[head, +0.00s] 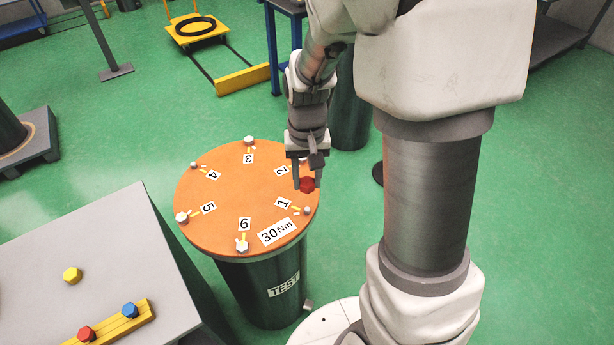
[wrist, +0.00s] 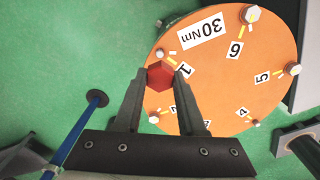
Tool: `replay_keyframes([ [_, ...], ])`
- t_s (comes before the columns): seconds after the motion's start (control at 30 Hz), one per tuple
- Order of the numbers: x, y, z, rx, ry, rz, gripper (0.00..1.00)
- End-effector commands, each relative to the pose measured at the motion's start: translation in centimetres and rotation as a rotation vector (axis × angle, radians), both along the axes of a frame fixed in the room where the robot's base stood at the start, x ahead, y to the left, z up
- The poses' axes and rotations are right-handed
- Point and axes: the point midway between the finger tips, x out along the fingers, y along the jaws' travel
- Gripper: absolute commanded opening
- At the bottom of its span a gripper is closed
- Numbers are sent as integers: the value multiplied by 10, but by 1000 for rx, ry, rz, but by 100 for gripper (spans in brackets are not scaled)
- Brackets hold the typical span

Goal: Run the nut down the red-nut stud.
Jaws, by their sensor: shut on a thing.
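My gripper (head: 307,180) is shut on a red hex nut (head: 307,186), at the right rim of the orange cylinder top (head: 215,217). In the wrist view the red nut (wrist: 160,77) sits between the fingertips, over the rim between labels 1 and 2. The stud at label 1 (head: 307,211) is bare-ended beside the nut, and the stud at label 2 is mostly behind my gripper in the head view. It shows in the wrist view (wrist: 155,114). I cannot tell the nut's height above the top, nor a stud under it.
Pale-headed studs stand by the other labels, such as 6 (head: 241,246) and 3 (head: 249,141). A grey table (head: 60,235) at left holds a yellow nut (head: 72,275) and a yellow rack (head: 108,325) with red (head: 86,334) and blue (head: 130,310) nuts.

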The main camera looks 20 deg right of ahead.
Motion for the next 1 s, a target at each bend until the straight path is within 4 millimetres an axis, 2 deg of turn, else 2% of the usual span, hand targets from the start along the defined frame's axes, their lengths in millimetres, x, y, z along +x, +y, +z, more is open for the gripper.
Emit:
replay_keyframes([
  [0.27, 0, 0, -8, 0, 0, -1, 0],
  [0.8, 0, 0, -59, 0, 0, 0, 0],
  [1.0, 0, 0, -68, 0, 0, 0, 0],
])
